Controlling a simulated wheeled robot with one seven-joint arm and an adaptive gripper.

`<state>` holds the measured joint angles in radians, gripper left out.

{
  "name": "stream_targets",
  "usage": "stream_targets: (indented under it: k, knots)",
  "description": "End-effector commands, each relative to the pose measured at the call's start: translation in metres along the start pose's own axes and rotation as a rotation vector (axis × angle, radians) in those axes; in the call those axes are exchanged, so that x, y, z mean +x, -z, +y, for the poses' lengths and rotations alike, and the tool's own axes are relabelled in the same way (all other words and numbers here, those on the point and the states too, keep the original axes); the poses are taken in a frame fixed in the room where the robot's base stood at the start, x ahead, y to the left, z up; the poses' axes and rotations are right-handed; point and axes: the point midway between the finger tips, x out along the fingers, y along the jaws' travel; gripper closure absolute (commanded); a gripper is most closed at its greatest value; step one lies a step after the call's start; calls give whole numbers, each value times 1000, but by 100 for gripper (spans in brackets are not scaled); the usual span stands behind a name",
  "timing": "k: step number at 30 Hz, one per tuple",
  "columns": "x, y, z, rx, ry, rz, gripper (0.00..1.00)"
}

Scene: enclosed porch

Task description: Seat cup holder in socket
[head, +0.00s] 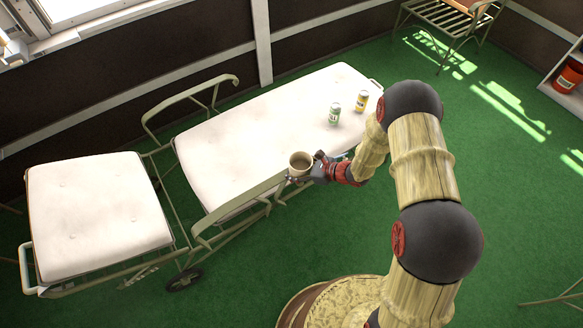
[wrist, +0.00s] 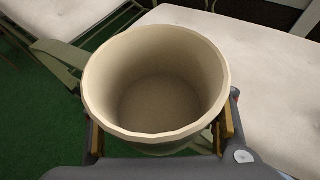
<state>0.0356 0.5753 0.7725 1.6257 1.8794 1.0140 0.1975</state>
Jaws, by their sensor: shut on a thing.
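The cup holder (head: 301,163) is a beige, round, open-topped cup, empty inside. My gripper (head: 306,177) is shut on it and holds it upright near the front edge of the lounger, by the armrest. In the wrist view the cup holder (wrist: 155,85) fills the middle, with a finger of my gripper (wrist: 160,140) on each side of it. Part of the green-grey armrest (wrist: 62,62) shows behind the cup holder. The socket cannot be made out; the cup holder and my gripper may hide it.
A white cushioned lounger (head: 235,140) with metal armrests stands on green carpet. A green can (head: 334,114) and a yellow can (head: 361,101) stand on its cushion. A footrest section (head: 95,215) is at left. A slatted table (head: 450,22) and a red bucket (head: 567,78) are farther back.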

Motion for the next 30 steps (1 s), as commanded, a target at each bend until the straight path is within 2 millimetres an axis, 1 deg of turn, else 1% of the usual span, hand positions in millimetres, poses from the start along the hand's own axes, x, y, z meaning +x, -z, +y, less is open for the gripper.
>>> stream_targets:
  k: [12, 13, 28, 30]
  knots:
    - [3, 5, 0, 0, 0, 0, 75]
    - [3, 5, 0, 0, 0, 0, 47]
    - [3, 5, 0, 0, 0, 1, 18]
    - [3, 5, 0, 0, 0, 0, 18]
